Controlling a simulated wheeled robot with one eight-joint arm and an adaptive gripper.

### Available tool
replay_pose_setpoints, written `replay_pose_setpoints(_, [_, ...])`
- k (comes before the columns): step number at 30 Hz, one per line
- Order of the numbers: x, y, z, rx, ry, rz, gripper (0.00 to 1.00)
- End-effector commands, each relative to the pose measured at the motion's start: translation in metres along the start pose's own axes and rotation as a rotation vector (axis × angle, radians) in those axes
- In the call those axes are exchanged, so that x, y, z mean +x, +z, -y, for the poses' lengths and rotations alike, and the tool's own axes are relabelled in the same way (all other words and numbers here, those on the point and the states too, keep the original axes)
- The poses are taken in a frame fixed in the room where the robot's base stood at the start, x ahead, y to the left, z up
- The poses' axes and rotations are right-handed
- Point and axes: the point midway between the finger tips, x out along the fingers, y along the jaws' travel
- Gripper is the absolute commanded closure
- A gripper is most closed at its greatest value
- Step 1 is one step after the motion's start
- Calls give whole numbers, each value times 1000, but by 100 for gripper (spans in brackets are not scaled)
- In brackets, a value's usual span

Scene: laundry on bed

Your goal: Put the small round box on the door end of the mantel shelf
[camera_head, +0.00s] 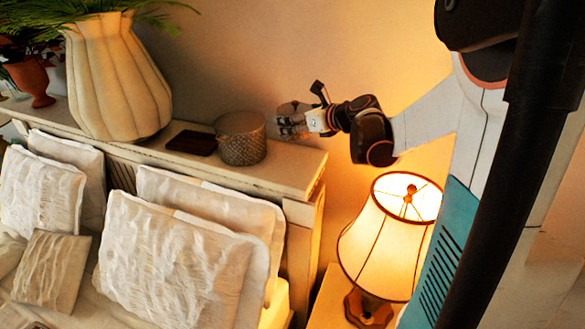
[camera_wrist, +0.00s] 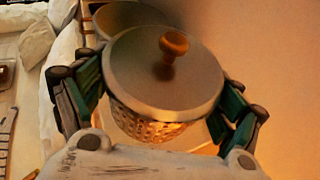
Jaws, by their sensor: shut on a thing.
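The small round box (camera_wrist: 160,80) has a grey lid with an orange-brown knob and a perforated side. In the wrist view it sits between both fingers of my gripper (camera_wrist: 160,105), which is shut on it. In the head view my gripper (camera_head: 296,124) holds the small box (camera_head: 290,110) at the right end of the mantel shelf (camera_head: 285,166), near the wall. I cannot tell whether the box's base touches the shelf; its lower part is partly hidden by the fingers.
A larger woven round container (camera_head: 241,138) stands just left of the held box. A dark flat case (camera_head: 192,143) and a big ribbed vase (camera_head: 115,80) stand farther left. A lit lamp (camera_head: 390,235) is below my arm. Pillows (camera_head: 170,265) lean below the shelf.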

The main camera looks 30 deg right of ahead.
Motion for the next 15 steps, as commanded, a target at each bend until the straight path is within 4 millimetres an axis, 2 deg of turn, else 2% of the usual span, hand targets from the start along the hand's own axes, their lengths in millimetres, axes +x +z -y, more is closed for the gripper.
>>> replay_pose_setpoints(1, [7,-17,0,0,0,0,38])
replay_pose_setpoints(9, [30,-72,0,0,0,0,38])
replay_pose_setpoints(15, [39,-94,0,0,0,0,38])
